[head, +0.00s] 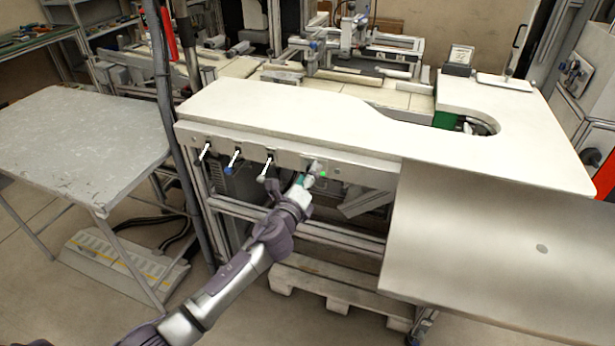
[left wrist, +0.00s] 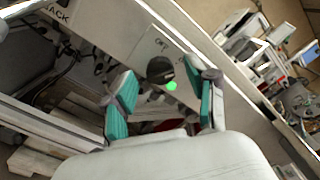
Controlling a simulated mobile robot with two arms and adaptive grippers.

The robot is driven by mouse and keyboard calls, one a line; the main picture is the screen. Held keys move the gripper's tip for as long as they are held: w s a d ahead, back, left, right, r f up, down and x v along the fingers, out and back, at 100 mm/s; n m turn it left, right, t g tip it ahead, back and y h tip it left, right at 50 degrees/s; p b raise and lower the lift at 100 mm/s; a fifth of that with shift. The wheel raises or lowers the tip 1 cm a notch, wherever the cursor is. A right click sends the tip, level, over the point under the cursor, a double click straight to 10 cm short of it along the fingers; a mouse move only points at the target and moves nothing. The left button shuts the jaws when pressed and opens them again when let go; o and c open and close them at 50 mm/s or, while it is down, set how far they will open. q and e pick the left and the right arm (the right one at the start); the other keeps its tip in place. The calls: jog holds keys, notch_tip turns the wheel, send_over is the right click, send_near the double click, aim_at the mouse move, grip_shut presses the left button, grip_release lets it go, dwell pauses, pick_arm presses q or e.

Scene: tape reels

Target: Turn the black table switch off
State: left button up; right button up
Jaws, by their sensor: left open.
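The black table switch (left wrist: 160,70) is a round black knob on a pale plate with small lettering, on the front panel under the white tabletop (head: 290,105). In the head view my left gripper (head: 308,179) is up at this panel and mostly covers the switch. In the left wrist view my left gripper (left wrist: 168,82) is open, with one teal-padded finger on each side of the knob. I cannot tell whether a finger touches it. A bright green dot shows at the knob's lower right edge. My right gripper is not in view.
Several levers or hooks, one a blue-tipped lever (head: 233,160), stick out of the front panel left of my gripper. A grey table (head: 80,135) stands at left. A wooden pallet (head: 325,285) lies under the workbench, and a grey metal sheet (head: 480,240) is at right.

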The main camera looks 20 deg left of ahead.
pick_arm(q)
grip_shut()
jog(key=shift+n, duration=0.4)
jog(key=n, duration=1.3)
jog(key=shift+f, duration=0.2)
dwell(0.4)
